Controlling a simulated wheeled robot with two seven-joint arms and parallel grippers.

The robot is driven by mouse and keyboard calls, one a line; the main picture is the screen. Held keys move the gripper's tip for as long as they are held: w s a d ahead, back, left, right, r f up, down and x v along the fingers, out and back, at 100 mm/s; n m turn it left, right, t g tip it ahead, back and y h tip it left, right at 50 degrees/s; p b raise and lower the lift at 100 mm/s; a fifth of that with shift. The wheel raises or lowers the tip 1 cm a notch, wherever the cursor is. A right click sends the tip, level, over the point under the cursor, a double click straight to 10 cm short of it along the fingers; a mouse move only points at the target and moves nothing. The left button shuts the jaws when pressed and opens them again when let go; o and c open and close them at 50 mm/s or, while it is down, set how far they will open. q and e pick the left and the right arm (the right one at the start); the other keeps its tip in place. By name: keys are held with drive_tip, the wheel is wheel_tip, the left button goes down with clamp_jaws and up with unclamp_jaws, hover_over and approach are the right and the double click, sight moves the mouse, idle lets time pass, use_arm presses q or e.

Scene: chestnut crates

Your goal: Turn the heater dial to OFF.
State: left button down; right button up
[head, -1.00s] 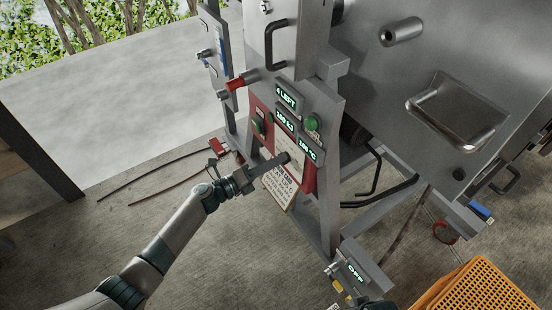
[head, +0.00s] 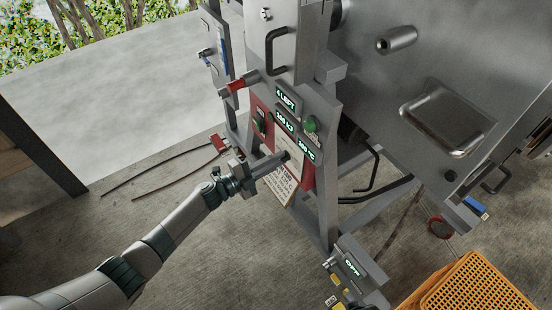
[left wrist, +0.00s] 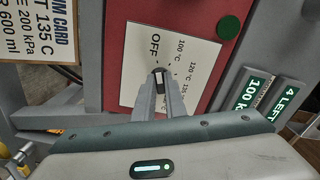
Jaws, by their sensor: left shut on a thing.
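The heater dial is a small black knob (left wrist: 159,76) with a pale mark, on a white plate (left wrist: 138,65) on the red panel (left wrist: 230,60). The plate reads OFF, 100 °C, 120 °C and more. In the left wrist view the mark lies roughly upright, toward the OFF print; its exact setting is hard to tell. My left gripper (left wrist: 159,86) is shut on the knob, one finger on each side. In the head view my left gripper (head: 284,159) reaches the panel from the left and largely hides the dial. My right gripper is not in view.
Green buttons (head: 310,124) and lit displays (head: 287,98) sit above the dial. A white card (head: 280,184) hangs below. A red-handled lever (head: 237,85) juts out at upper left. An orange crate (head: 470,285) stands at lower right. Cables lie on the floor at left.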

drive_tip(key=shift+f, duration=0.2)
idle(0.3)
use_arm(q)
drive_tip(key=c, duration=1.8)
unclamp_jaws()
drive_tip(key=shift+s+a, duration=0.1)
drive_tip(key=shift+a, duration=0.05)
